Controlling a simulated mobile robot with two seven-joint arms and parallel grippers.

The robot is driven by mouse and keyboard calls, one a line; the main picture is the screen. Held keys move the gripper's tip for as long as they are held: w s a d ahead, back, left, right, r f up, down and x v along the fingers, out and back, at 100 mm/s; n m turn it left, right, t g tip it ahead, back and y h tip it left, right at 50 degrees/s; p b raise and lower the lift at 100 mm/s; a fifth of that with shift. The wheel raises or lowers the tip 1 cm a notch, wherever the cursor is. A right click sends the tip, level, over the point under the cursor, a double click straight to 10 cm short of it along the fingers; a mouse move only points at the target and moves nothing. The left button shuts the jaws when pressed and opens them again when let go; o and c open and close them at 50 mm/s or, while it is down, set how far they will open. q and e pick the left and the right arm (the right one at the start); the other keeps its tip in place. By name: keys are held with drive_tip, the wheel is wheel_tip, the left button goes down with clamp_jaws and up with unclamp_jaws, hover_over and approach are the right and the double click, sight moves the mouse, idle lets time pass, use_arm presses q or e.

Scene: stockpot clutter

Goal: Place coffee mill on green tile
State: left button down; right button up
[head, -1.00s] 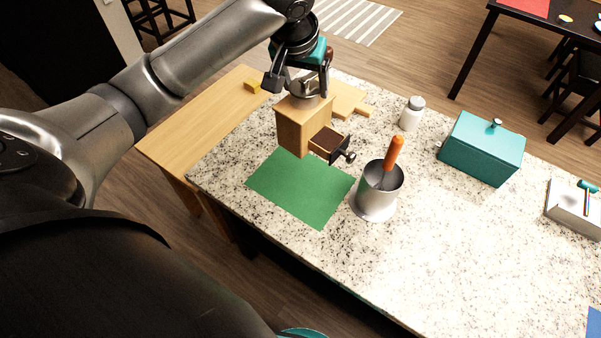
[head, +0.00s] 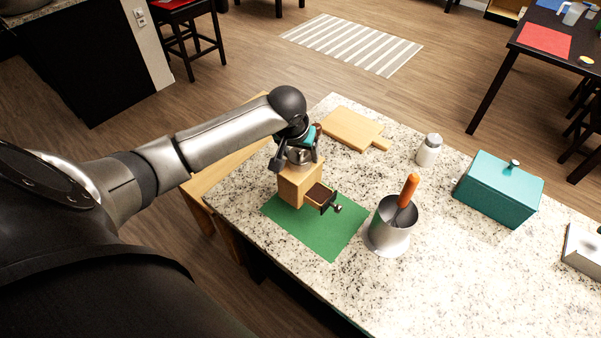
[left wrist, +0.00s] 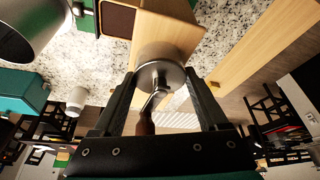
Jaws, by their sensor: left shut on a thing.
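The coffee mill (head: 294,189) is a light wooden box with a metal top and a small open drawer pointing right. It is upright at the back left part of the green tile (head: 330,235), low over it or resting on it; I cannot tell which. My left gripper (head: 298,154) is above the mill and shut on its metal top. In the left wrist view, the fingers (left wrist: 160,88) sit either side of the round metal top, with the wooden body (left wrist: 165,35) beyond. The mill covers part of the tile. My right gripper is not in view.
A metal pot with an orange-handled tool (head: 390,232) stands just right of the tile. A white-bodied jar (head: 428,152), a teal box (head: 498,190) and a wooden cutting board (head: 352,129) are farther off. The granite counter's front right (head: 440,290) is clear.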

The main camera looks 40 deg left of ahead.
use_arm(q)
wheel_tip(320, 180, down, 6)
drive_tip(key=shift+r+b, duration=0.1)
drive_tip(key=shift+b, duration=0.45)
drive_tip(key=shift+w+f, duration=0.1)
drive_tip(key=shift+f, duration=0.15)
unclamp_jaws()
drive_tip(key=shift+f, duration=0.2)
drive_tip(key=p+v, duration=0.3)
drive_tip(key=v, duration=0.9)
drive_tip(key=shift+r, duration=0.15)
